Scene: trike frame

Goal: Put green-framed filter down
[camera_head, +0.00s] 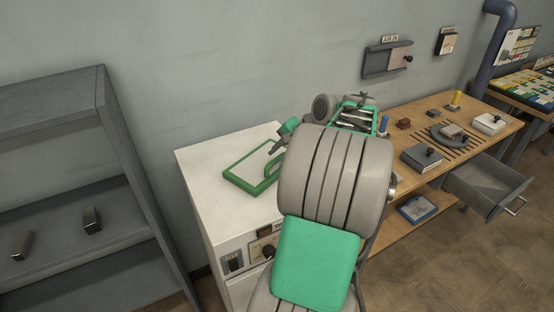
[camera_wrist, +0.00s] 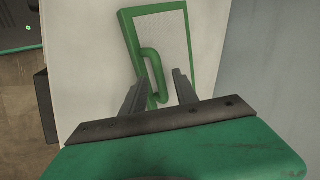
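The green-framed filter (camera_head: 243,185) lies on the white top of a cabinet (camera_head: 200,160). It has a pale panel and a raised green handle (camera_wrist: 159,70). In the wrist view the filter (camera_wrist: 131,38) is ahead of my gripper (camera_wrist: 161,76), with the handle between the two dark fingers in the picture. The fingers are apart, with gaps beside the handle. In the head view my gripper (camera_head: 274,149) is just over the filter's right side, and my arm hides part of the cabinet. Whether the fingers touch the filter cannot be told.
A grey shelf (camera_head: 100,85) stands left with two small metal blocks. Right is a wooden bench (camera_head: 420,112) with several tools and an open drawer (camera_head: 490,185). The cabinet top left of the filter is clear.

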